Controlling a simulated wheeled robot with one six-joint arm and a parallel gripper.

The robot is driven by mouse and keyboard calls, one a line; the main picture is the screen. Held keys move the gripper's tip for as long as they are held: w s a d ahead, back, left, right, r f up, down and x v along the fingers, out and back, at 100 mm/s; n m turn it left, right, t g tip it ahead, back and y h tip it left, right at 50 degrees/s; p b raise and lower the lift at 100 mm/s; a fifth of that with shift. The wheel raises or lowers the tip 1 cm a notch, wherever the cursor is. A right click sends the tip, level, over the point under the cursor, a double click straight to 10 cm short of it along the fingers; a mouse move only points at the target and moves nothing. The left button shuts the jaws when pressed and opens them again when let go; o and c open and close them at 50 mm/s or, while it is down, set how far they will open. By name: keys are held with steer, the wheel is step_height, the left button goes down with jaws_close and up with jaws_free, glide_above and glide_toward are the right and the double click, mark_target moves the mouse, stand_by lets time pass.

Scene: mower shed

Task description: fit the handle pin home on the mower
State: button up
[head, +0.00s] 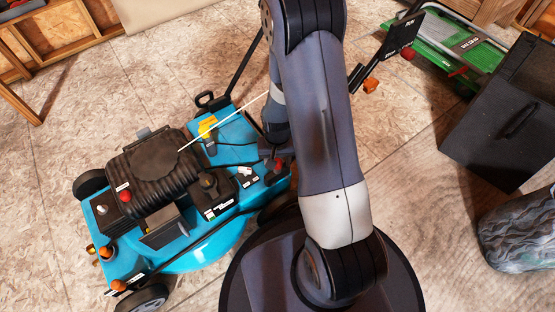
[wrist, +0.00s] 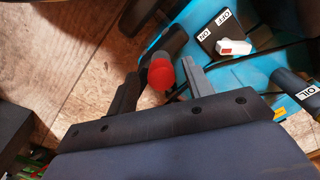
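The teal mower (head: 215,240) stands on the floor left of my arm in the head view. A pin with a round red head (wrist: 161,73) shows in the wrist view, beside a dark handle tube (wrist: 172,42) at the mower's edge. My gripper (wrist: 160,70) has one finger on each side of the red head, with narrow gaps visible, so it looks open. In the head view my gripper (head: 274,152) is at the mower's right rear corner, partly hidden by my arm. How deep the pin sits is hidden.
An ON/OFF switch (wrist: 233,46) and an OIL cap (wrist: 297,88) sit near my gripper. A black box (head: 505,115) and a grey sack (head: 520,230) stand at right. A green machine (head: 455,45) is at the back.

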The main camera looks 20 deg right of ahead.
steer(key=shift+o, duration=0.2)
step_height(320, 180, up, 11)
steer(key=p, duration=0.4)
steer(key=shift+p, duration=0.3)
steer(key=shift+f, duration=0.2)
step_height(320, 180, down, 11)
steer(key=b, duration=0.5)
steer(key=shift+r+p, duration=0.5)
steer(key=shift+r, duration=0.1)
